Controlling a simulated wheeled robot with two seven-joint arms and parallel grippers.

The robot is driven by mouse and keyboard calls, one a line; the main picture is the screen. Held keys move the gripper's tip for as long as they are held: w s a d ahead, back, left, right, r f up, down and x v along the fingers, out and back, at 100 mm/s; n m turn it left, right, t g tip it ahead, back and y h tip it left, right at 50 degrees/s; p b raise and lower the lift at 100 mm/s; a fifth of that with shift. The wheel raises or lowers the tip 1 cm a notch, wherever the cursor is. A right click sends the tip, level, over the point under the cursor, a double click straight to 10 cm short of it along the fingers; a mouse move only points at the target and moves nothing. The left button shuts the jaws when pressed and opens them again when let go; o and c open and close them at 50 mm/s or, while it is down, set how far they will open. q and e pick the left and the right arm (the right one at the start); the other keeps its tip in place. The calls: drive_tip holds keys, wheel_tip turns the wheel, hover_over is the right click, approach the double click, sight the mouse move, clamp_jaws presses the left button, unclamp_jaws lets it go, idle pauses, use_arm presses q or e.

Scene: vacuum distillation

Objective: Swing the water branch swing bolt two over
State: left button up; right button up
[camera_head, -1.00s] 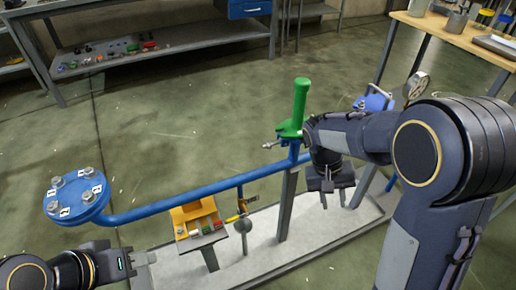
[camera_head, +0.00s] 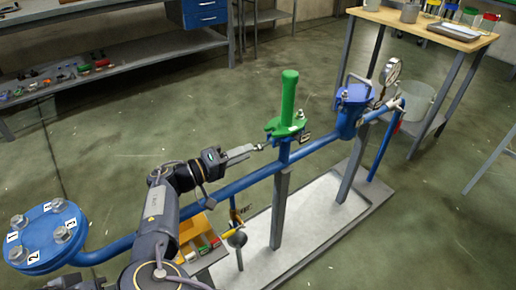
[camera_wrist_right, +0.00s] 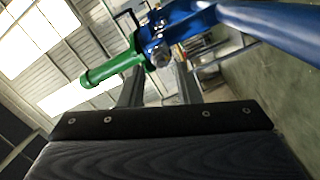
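The water branch is a blue pipe (camera_head: 240,185) crossing the scene. On it sits a green clamp-like fitting (camera_head: 286,128) with an upright green handle (camera_head: 289,95). A metal swing bolt (camera_head: 260,147) sticks out from its left side, and another bolt (camera_head: 301,116) shows at its right. I cannot tell which is number two. My right gripper (camera_head: 242,153) is beside the left bolt. In the right wrist view, its fingers (camera_wrist_right: 158,85) are apart, with a bolt end (camera_wrist_right: 160,55) between or just past their tips; contact is unclear. My left gripper cannot be made out.
A blue flange (camera_head: 48,235) with numbered bolts is at left. A blue lidded vessel (camera_head: 351,108) and a gauge (camera_head: 390,70) stand to the right. An orange tray (camera_head: 196,243) sits below the pipe. A wooden table (camera_head: 425,25) is behind right.

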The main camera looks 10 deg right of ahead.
sight(259, 146)
drive_tip(key=shift+b+x, duration=0.4)
drive_tip(key=shift+x, duration=2.35)
